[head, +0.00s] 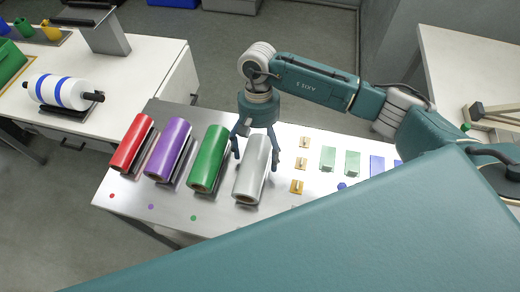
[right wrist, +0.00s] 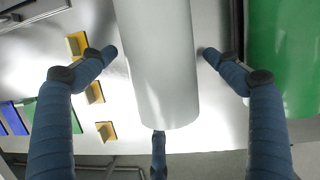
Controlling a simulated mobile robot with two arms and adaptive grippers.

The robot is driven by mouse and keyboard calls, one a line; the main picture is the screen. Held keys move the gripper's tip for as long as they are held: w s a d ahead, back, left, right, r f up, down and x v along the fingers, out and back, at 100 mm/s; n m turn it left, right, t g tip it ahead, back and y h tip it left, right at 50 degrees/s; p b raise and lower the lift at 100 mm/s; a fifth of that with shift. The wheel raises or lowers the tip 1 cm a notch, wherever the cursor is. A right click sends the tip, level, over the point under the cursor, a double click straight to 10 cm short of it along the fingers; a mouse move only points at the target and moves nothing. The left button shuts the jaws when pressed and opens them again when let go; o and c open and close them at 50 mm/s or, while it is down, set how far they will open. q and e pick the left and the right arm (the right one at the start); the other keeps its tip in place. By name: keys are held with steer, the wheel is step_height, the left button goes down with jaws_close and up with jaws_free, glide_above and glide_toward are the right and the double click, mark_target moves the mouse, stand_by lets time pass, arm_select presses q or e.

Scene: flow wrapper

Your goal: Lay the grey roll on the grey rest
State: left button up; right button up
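The grey roll (head: 251,170) lies on the steel table at the right end of a row of rolls. It runs down the middle of the right wrist view (right wrist: 158,75). My right gripper (head: 257,160) is over the roll, its fingers pointing down on either side. I cannot make out which part is the grey rest. My left gripper is not in view.
A red roll (head: 132,143), a purple roll (head: 168,149) and a green roll (head: 208,158) lie to the left. Small yellow pieces (head: 301,163) and green pieces (head: 328,158) stand to the right. A white roll with blue bands (head: 59,91) is on the left table.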

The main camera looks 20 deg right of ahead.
steer(key=v, duration=1.2)
steer(key=shift+d, duration=0.1)
steer(key=shift+f, duration=0.1)
